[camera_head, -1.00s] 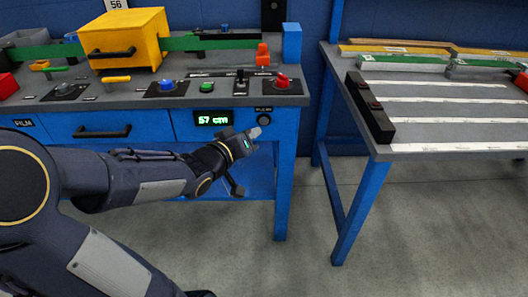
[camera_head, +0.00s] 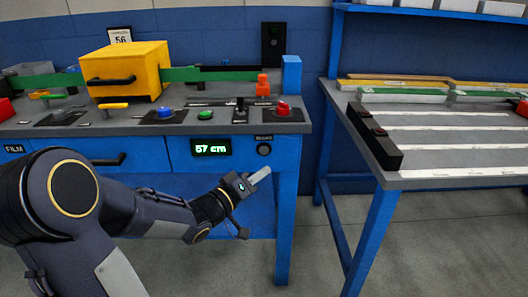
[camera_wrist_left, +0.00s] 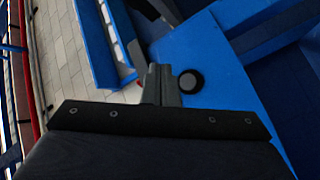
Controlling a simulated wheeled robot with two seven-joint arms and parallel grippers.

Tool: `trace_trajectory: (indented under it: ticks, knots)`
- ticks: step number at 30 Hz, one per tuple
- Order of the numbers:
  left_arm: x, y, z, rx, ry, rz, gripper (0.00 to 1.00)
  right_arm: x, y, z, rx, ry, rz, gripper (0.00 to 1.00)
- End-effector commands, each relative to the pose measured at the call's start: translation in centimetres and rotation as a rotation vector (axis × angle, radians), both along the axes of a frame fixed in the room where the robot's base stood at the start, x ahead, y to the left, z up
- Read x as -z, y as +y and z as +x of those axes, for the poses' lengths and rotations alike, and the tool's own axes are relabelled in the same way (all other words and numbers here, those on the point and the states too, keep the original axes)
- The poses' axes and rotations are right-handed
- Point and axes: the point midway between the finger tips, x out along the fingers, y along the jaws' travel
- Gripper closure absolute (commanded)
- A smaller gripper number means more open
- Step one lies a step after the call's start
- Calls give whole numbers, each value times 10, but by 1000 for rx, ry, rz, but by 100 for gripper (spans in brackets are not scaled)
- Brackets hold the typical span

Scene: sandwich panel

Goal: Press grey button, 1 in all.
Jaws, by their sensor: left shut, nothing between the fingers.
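A round dark grey button (camera_head: 264,149) sits on the blue front panel of the left bench, under a small label and right of the green "57 cm" display. In the left wrist view the round button (camera_wrist_left: 190,81) is just right of the fingertips. My left gripper (camera_head: 261,176) is shut and empty. In the head view its fingertips are just below the button and apart from it in the picture. In the left wrist view the shut fingers (camera_wrist_left: 161,83) point at the blue panel. Whether they touch it cannot be told. My right gripper is not in view.
The bench top holds a red button (camera_head: 283,108), a small joystick (camera_head: 240,107), a green button (camera_head: 205,115), a blue button (camera_head: 166,112) and a yellow box (camera_head: 125,73). A second bench (camera_head: 450,150) stands right, past a floor gap. A drawer handle (camera_head: 108,160) juts out left.

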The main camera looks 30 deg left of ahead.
Motion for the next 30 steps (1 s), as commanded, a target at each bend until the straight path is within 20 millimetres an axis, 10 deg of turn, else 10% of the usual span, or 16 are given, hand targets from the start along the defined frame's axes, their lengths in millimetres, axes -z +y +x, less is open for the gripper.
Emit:
trace_trajectory:
  ticks: [13, 30]
  knots:
    - [-1, 30, 49, 0, 1, 1, 100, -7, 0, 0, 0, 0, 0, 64]
    - [0, 35, 57, -1, 0, 1, 100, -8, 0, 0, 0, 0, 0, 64]
